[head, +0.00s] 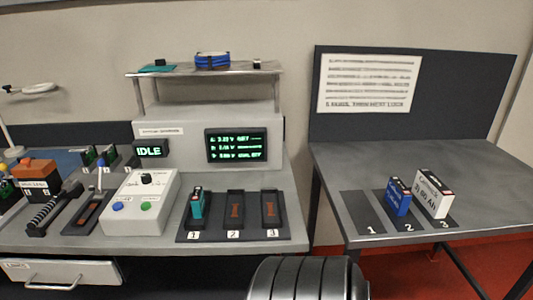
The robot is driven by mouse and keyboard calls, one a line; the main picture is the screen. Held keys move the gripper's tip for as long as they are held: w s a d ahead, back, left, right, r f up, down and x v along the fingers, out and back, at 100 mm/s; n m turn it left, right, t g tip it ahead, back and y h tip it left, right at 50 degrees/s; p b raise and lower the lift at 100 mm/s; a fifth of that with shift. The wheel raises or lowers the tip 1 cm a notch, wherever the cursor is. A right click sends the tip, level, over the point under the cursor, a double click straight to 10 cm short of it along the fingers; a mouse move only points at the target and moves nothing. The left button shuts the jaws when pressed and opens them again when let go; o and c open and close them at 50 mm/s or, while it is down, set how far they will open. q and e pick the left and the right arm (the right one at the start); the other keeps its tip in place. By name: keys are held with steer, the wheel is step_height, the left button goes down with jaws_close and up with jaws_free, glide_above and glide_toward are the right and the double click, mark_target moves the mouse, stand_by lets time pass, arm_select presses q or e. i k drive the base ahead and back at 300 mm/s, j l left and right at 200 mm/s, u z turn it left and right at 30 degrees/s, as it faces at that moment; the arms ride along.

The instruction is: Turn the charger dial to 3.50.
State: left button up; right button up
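A black dial knob (147,179) sits on top of a light grey control box (125,218) on the left bench. The box also has a blue button (118,206) and a green button (146,205). The value the dial points to is too small to read. Behind it, a small screen (151,149) reads IDLE in green. A larger screen (234,145) shows several lines of green voltage text, too blurred to read surely. Neither of my grippers is in view.
A tray (242,237) has numbered slots; a teal cell (196,207) stands in slot 1. On the right table (470,190), a blue battery (397,197) stands at 2 and a white one (433,195) at 3.

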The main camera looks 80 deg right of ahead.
mark_target(145, 179)
steer(key=z, duration=2)
steer(key=i+j+u, duration=0.2)
steer(key=j+u, duration=0.15)
steer(key=i+j+u, duration=0.25)
steer(key=u, duration=0.15)
